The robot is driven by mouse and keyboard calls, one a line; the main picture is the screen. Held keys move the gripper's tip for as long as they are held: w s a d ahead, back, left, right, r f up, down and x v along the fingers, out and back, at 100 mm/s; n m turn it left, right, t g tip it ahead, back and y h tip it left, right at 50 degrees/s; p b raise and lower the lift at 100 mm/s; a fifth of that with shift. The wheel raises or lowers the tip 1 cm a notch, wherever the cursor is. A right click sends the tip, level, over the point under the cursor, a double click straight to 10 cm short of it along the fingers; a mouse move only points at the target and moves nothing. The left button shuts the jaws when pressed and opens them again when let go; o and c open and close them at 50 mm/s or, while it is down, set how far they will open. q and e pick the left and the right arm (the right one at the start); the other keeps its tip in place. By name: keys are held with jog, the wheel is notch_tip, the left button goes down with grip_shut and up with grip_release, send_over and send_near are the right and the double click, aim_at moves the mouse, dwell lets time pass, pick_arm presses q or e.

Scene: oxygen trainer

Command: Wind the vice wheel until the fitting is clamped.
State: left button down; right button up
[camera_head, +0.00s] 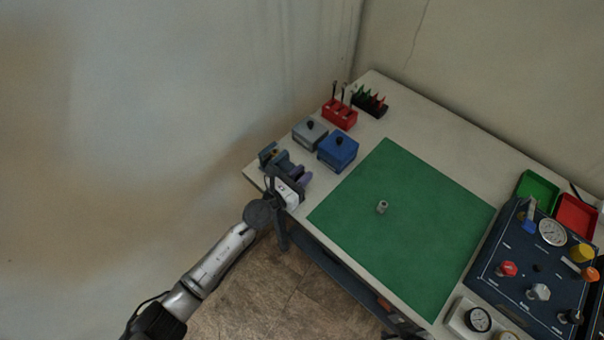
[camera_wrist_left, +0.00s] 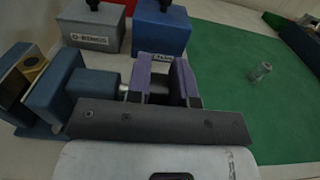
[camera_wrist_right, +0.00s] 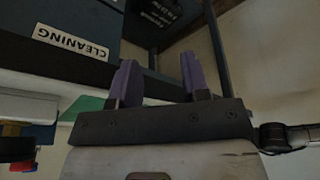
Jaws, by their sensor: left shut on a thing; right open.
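The blue-grey vice (camera_head: 270,154) stands at the table's left corner; it also shows at the left of the left wrist view (camera_wrist_left: 68,80). A brass-coloured fitting (camera_wrist_left: 34,62) sits between its jaws; I cannot tell whether both jaws touch it. My left gripper (camera_head: 303,176) is at the spindle end of the vice, its purple fingers (camera_wrist_left: 160,80) closed on the vice wheel, which they mostly hide. A short silver spindle (camera_wrist_left: 125,90) shows beside the fingers. My right gripper (camera_wrist_right: 157,80) is open and empty, low beside the bench.
A grey box (camera_head: 309,133) and a blue box (camera_head: 338,150) stand just behind the vice. A small grey metal piece (camera_head: 382,207) stands on the green mat (camera_head: 420,240). The dark blue gauge panel (camera_head: 520,290) is at the right. A drawer labelled CLEANING (camera_wrist_right: 72,42) is near my right gripper.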

pick_arm(q)
jog(key=shift+r+p, duration=0.2)
jog(key=shift+p, duration=0.35)
jog(key=g+y+p, duration=0.1)
jog(key=p, duration=0.5)
jog(key=g+y+p, duration=0.1)
jog(key=p, duration=0.5)
jog(key=g+y+p, duration=0.1)
jog(key=g+p, duration=0.1)
jog(key=p, duration=0.4)
jog(key=shift+w+d+y+p, duration=0.3)
jog(key=shift+w+d+y, duration=0.05)
jog(key=shift+w+y, duration=0.05)
jog(key=shift+f+g+y+p, duration=0.35)
jog(key=shift+g+p, duration=0.25)
jog(key=shift+p, duration=0.5)
jog(key=shift+d, duration=0.1)
jog(key=c, duration=1.3)
grip_release()
